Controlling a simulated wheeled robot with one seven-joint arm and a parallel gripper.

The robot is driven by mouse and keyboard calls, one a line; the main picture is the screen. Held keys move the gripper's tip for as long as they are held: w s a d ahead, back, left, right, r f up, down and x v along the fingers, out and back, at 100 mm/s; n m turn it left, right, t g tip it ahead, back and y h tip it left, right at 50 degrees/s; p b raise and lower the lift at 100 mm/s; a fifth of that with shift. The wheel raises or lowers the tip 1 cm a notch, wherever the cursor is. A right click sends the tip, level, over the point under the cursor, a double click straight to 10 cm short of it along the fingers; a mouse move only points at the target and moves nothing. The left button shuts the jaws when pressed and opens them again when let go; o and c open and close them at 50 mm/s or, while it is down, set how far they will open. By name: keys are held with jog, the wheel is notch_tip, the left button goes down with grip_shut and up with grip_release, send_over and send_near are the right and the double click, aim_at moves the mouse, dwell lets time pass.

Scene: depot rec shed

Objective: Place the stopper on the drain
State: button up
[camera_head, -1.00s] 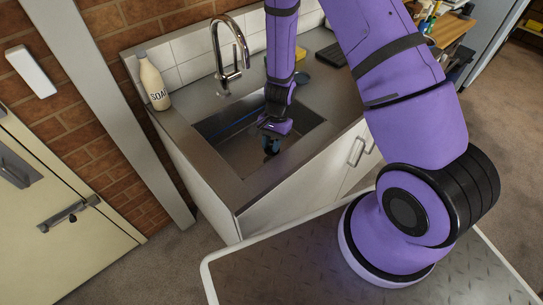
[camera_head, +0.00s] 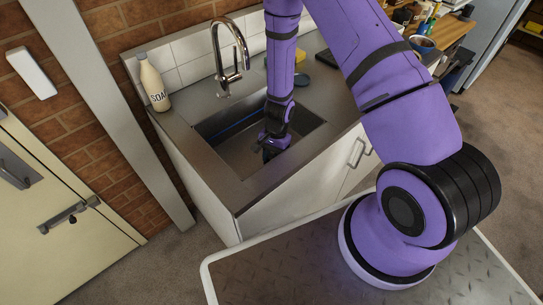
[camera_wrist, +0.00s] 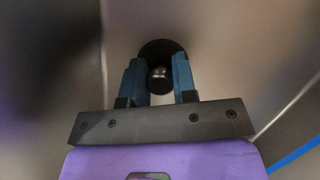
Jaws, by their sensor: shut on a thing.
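The stopper (camera_wrist: 160,49) is a dark round disc with a shiny metal knob, seen in the wrist view between and beyond the blue fingers. My gripper (camera_wrist: 159,62) is shut on the stopper, with one finger on each side of its knob. In the head view, my gripper (camera_head: 268,153) points down, low inside the sink basin (camera_head: 236,157). The stopper cannot be made out there. The drain is not visible in either view, so I cannot tell whether the stopper is over it or touching the basin floor.
The basin walls stand close around my gripper. A tall curved faucet (camera_head: 229,62) rises behind the sink, and a soap bottle (camera_head: 154,84) stands at the left counter corner.

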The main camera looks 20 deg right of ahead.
jog(key=o, duration=0.9)
notch_tip(320, 180, up, 25)
jog(key=w+d+n+t, duration=0.2)
jog(key=w, duration=0.1)
jog(key=s+d+r+n+t, duration=0.1)
jog(key=s+r+n, duration=0.3)
jog(key=r, duration=1)
jog(key=s+d+r+n+t+h, duration=0.1)
jog(key=s+r, duration=0.3)
jog(key=s, duration=0.2)
jog(key=s+d+r+n+t+h, duration=0.1)
jog(key=s+r+t, duration=0.1)
jog(key=s+r, duration=0.3)
jog(key=s+d+r+n+t, duration=0.1)
jog(key=s+d+r+n, duration=0.1)
jog(key=s+r, duration=0.3)
jog(key=shift+s+r+t+h, duration=0.15)
jog(key=shift+s+t+h, duration=0.2)
jog(key=shift+s, duration=1.6)
